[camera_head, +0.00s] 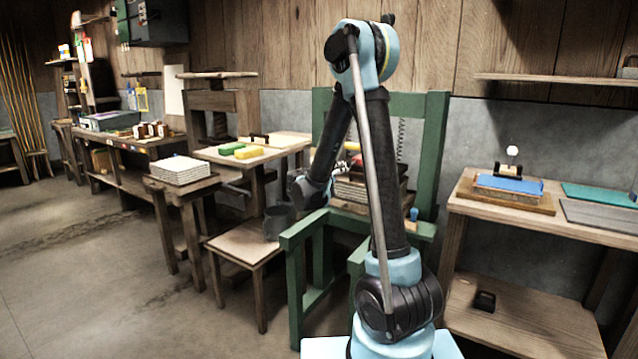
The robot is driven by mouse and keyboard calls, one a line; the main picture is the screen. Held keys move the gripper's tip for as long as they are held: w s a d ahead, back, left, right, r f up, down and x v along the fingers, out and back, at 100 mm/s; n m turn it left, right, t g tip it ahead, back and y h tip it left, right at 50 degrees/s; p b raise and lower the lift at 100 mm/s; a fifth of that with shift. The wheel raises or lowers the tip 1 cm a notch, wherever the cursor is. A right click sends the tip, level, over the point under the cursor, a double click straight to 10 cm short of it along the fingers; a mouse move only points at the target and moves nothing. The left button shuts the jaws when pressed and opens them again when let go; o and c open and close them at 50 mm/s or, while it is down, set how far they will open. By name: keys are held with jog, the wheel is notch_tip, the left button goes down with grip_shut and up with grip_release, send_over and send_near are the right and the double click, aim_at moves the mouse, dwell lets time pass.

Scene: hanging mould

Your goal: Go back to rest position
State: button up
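My arm rises from the bottom right of the centre, bends at a high blue elbow, and its forearm slopes down and left. Its end, where my gripper (308,192) is, hangs in front of the green-framed press (436,135). The end is small and dark, and I cannot make out its fingers or whether they hold anything. The press has springs and a stack of layered boards (362,190) in it, partly hidden by my arm. No hanging mould can be clearly made out.
A bench with a blue-topped block (508,184) is at the right. A stool bears a white stack (180,170). The floor (90,270) at the left is clear.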

jog(key=s+d+f+m+g+y, duration=0.1)
jog(key=s+d+g, duration=0.4)
jog(key=s, duration=0.5)
jog(key=s+d+f+m+g+y, duration=0.1)
jog(key=s+d+g+y, duration=0.1)
jog(key=s+d, duration=0.7)
jog(key=s+a+f+g+y, duration=0.1)
jog(key=s+a+f+y, duration=0.1)
jog(key=s, duration=0.7)
jog(key=s+a+f+g+y, duration=0.1)
jog(key=s+a+f+y, duration=0.1)
jog(key=s, duration=0.7)
jog(key=s+a+f+g+y, duration=0.2)
jog(key=s+f, duration=0.4)
jog(key=s, duration=0.3)
jog(key=shift+s+a+n+y, duration=0.15)
jog(key=shift+a+n+y, duration=0.35)
jog(key=shift+a, duration=0.6)
jog(key=shift+w+f, duration=0.15)
jog(key=shift+w, duration=0.3)
